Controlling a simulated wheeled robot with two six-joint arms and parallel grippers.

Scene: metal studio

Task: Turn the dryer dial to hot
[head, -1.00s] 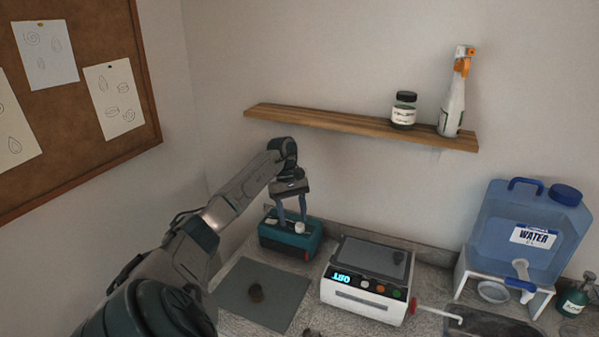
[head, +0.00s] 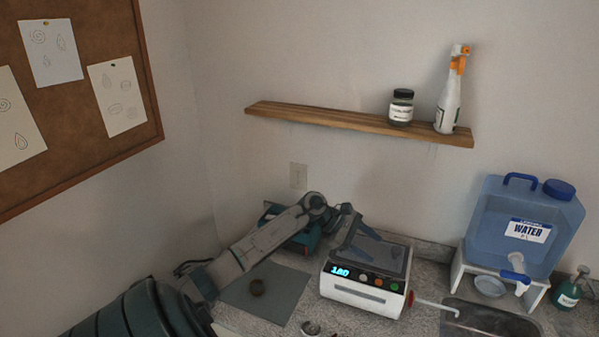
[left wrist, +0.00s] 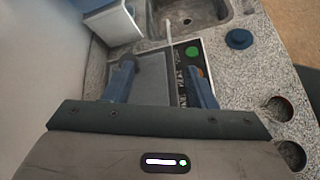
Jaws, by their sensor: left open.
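A white machine (head: 362,297) with a grey top stands on the counter; I take it for the dryer, though no label shows. Its front has a lit display (head: 340,271) and a row of small coloured round controls (head: 380,283); I cannot tell which is the dial. My left gripper (head: 362,240) is open above the machine's top, at its back left. In the left wrist view its fingers (left wrist: 166,80) stand apart over the grey top, with a green round control (left wrist: 192,52) beyond the right finger. My right gripper is not in view.
A teal box (head: 296,240) stands left of the machine, partly hidden by my arm. A sink (head: 490,318) and a blue water jug (head: 524,225) are at right. A wooden shelf (head: 330,120) hangs above.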

